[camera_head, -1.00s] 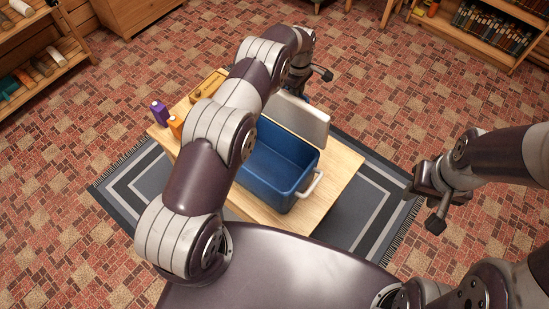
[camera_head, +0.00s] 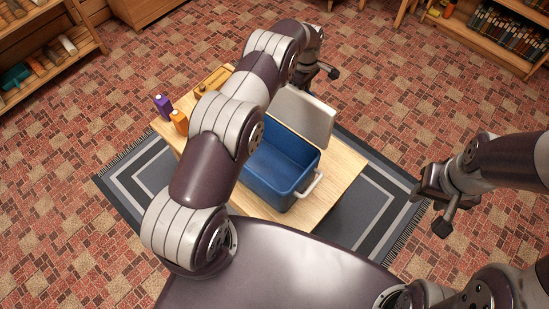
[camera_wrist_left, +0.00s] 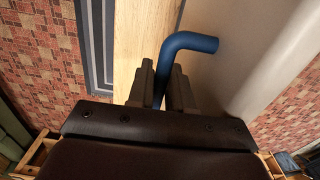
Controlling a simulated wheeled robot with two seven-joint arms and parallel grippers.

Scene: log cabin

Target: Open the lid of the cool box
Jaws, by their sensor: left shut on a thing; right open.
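The blue cool box (camera_head: 275,178) stands on a wooden table in the head view. Its inside is visible and looks empty. Its pale grey lid (camera_head: 305,116) stands raised at the far side of the box. My left gripper (camera_wrist_left: 161,88) is shut on a blue bent bar (camera_wrist_left: 192,41), which runs beside the pale lid surface in the left wrist view. In the head view my left arm crosses the box's left part, and the left fingers are mostly hidden behind the lid. My right gripper (camera_head: 433,207) is open and empty, right of the table.
The wooden table (camera_head: 343,165) also bears a purple bottle (camera_head: 162,106), an orange bottle (camera_head: 179,122) and a wooden tray (camera_head: 213,80). A striped grey rug (camera_head: 375,205) lies under it. Shelves stand at the back corners. The floor at right is clear.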

